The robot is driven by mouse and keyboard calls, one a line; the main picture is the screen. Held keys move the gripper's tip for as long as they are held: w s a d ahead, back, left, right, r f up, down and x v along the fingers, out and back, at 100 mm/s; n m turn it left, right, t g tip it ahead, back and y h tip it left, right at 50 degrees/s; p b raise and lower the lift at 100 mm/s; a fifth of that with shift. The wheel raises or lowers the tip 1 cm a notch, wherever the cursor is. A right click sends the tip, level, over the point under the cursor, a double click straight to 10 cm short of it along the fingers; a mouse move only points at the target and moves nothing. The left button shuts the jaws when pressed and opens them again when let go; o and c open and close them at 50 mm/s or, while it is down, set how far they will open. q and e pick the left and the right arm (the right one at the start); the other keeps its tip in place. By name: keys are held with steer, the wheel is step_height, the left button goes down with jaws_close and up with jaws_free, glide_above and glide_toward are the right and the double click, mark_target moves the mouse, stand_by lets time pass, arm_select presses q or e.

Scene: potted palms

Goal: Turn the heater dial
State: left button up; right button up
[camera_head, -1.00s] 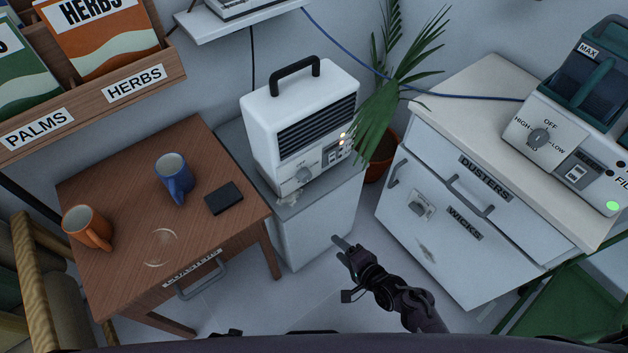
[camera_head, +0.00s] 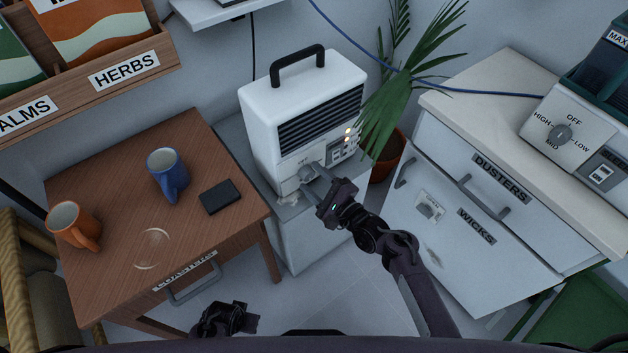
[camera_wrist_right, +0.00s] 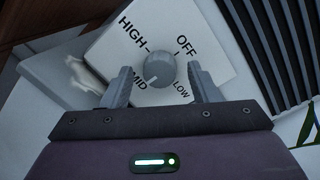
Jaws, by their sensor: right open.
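The white heater (camera_head: 262,108) with a black handle and dark grille stands on a low grey cabinet. Its round grey dial (camera_wrist_right: 160,66) sits on a plate marked HIGH, OFF, MID and LOW; its pointer line faces toward MID. In the head view my right gripper (camera_head: 313,182) is at the heater's lower front and partly covers the dial. In the right wrist view its open fingers lie on either side of the dial, with visible gaps; contact does not show. My left gripper (camera_head: 228,318) is low at the bottom edge; its jaws are unclear.
Left is a wooden table (camera_head: 120,225) with a blue mug (camera_head: 168,174), an orange mug (camera_head: 73,226) and a black flat object (camera_head: 220,197). A potted palm (camera_head: 392,120) stands close right of the heater. Another dial (camera_head: 562,134) is on the right-hand appliance.

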steer(key=shift+w+a, duration=0.1)
steer(key=c, duration=1)
